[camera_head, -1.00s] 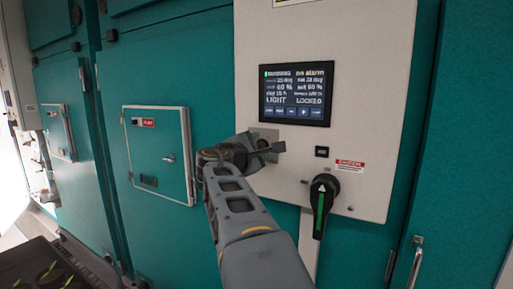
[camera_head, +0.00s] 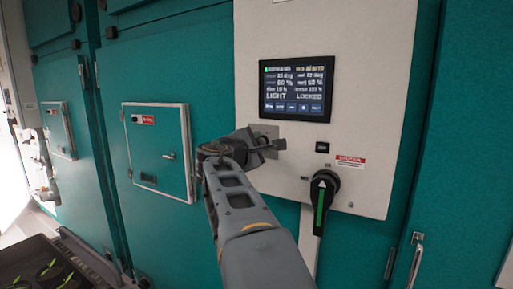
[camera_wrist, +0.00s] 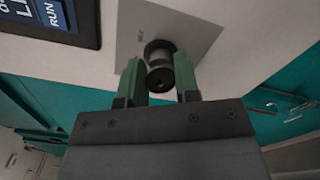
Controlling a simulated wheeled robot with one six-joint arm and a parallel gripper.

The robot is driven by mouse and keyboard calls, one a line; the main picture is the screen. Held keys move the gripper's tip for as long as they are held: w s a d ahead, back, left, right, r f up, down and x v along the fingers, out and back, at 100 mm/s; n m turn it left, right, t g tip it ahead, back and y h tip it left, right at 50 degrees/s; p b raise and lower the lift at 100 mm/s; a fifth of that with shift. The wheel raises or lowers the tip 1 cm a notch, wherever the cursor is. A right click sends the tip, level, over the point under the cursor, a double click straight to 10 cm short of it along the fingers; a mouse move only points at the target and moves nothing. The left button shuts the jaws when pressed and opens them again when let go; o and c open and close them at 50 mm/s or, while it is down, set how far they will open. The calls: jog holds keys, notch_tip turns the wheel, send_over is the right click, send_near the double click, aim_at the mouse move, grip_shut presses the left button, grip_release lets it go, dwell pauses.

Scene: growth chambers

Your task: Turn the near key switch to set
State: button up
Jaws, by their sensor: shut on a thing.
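The near key switch (camera_wrist: 158,50) is a short black cylinder on a grey square plate (camera_wrist: 190,32) on the white control panel. In the wrist view my gripper (camera_wrist: 159,76) has its two green fingers on either side of the switch's dark front knob, shut on it. The fingers cover part of its sides. In the head view my gripper (camera_head: 266,146) is at the plate (camera_head: 265,131), just below the screen, and hides the switch. The screen (camera_head: 295,90) shows the words LIGHT and LOCKED.
A black rotary handle (camera_head: 324,190) with a green stripe sticks out of the panel to the lower right. A small black square (camera_head: 322,147) and a red-and-white label (camera_head: 351,161) are above it. A teal hatch (camera_head: 160,150) is to the left.

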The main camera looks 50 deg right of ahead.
jog(key=m+b, duration=0.1)
jog(key=b, duration=0.1)
jog(key=f+m+b, duration=0.1)
jog(key=m+b, duration=0.1)
jog(key=shift+b, duration=0.3)
jog(key=m+b, duration=0.2)
jog(key=b, duration=0.1)
jog(key=shift+r+m, duration=0.1)
jog(key=shift+m, duration=0.2)
jog(key=m+b, duration=0.3)
jog(key=m, duration=0.1)
jog(key=shift+r+b, duration=0.1)
jog(key=shift+b, duration=0.2)
jog(key=shift+r+m+b, duration=0.1)
jog(key=shift+m+b, duration=0.5)
jog(key=shift+m, duration=0.3)
jog(key=o, duration=0.9)
jog(key=shift+r, duration=0.1)
jog(key=b+v, duration=0.3)
jog(key=v, duration=1)
jog(key=shift+a, duration=0.4)
